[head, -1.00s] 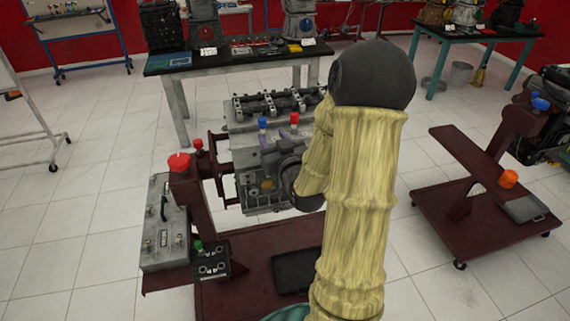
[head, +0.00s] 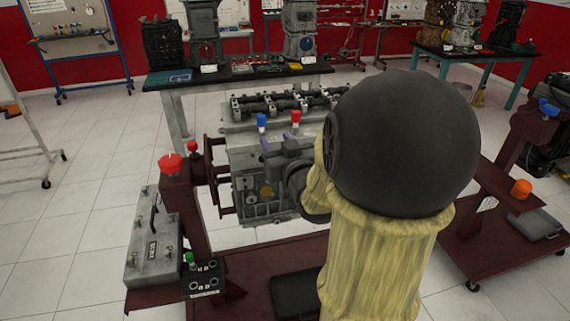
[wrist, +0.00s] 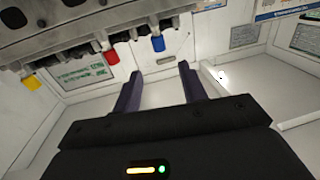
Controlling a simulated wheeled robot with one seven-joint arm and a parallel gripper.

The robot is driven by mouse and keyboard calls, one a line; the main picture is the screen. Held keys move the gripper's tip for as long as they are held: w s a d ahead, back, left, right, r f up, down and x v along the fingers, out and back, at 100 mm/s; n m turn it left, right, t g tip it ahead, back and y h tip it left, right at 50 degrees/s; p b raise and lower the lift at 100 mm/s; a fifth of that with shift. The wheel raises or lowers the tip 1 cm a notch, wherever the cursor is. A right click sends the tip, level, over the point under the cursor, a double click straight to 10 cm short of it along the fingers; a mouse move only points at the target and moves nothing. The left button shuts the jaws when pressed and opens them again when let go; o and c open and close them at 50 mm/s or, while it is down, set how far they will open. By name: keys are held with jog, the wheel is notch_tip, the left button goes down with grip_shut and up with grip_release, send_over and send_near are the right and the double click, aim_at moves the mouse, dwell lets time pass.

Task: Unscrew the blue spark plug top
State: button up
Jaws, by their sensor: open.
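The blue spark plug top (head: 261,121) stands upright on the grey engine (head: 250,165), left of the red top (head: 295,116). The wrist view shows the blue top (wrist: 158,43) hanging from the engine's edge, with the red top (wrist: 112,55) and a yellow top (wrist: 31,82) to its left. My gripper (wrist: 159,68) is open and empty, its two purple fingers spread. The blue top lies in line with the gap, just beyond the fingertips, and does not look touched. In the head view my gripper (head: 276,141) is small, just below the blue and red tops.
My arm covers the engine's right side. A red button (head: 171,163) and a grey battery-like box (head: 153,247) stand on the dark red stand left of the engine. A table (head: 237,76) with parts is behind. Another stand (head: 498,235) is at the right. White floor is clear at left.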

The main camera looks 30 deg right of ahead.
jog(key=shift+s+a+b, duration=0.2)
jog(key=shift+s+b, duration=0.9)
jog(key=shift+s+a+b, duration=0.15)
jog(key=shift+s+b, duration=0.95)
notch_tip(320, 180, down, 9)
jog(key=a+g, duration=0.3)
jog(key=g, duration=0.2)
jog(key=s+a+f+n+g+y, duration=0.1)
jog(key=s+a+f+g, duration=0.45)
jog(key=f, duration=0.25)
jog(key=s+a+f+n+g+y, duration=0.1)
jog(key=s+a+f+g+y, duration=0.1)
jog(key=s+a+f+g, duration=0.4)
notch_tip(320, 180, up, 13)
jog(key=w+t+p, duration=0.1)
jog(key=p, duration=1.3)
jog(key=shift+w+r, duration=0.2)
jog(key=shift+w, duration=0.15)
